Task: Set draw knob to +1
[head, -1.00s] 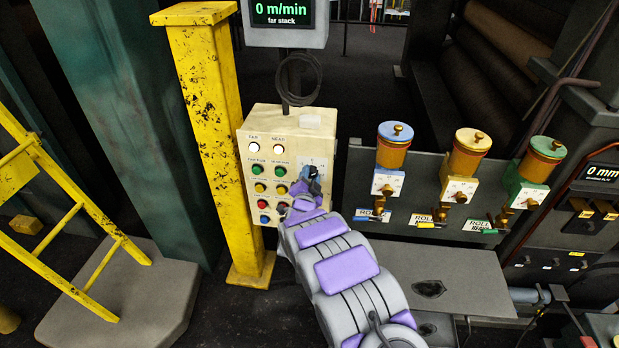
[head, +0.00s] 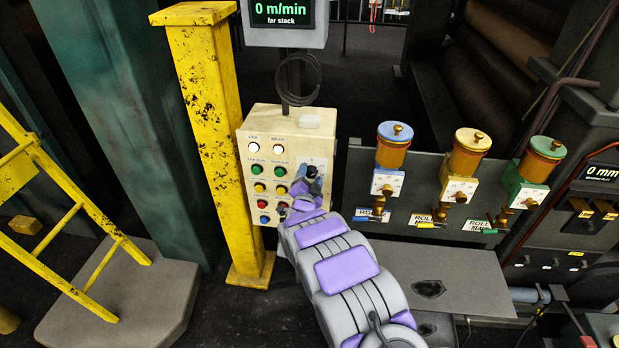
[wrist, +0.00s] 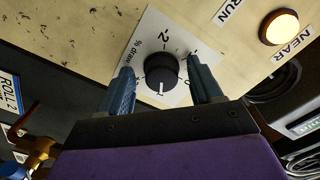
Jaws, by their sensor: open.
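The draw knob (wrist: 159,70) is a round black knob on a white dial plate (wrist: 150,28) marked "% draw", seen in the wrist view. Its white pointer line points down in that picture. A "2" mark is above the knob; the small marks near the pointer are too unclear to read surely. My gripper (wrist: 163,88) is open, with one blue finger on each side of the knob. I cannot tell whether either finger touches it. In the head view my gripper (head: 309,178) is at the cream control box (head: 262,118) and hides the knob.
The box carries lit white lamps and several coloured buttons left of my gripper. A lit NEAR lamp (wrist: 280,27) shows in the wrist view. A yellow post (head: 208,130) stands left of the box. Roll valves with coloured cups (head: 393,145) are to the right. The display (head: 283,12) reads 0 m/min.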

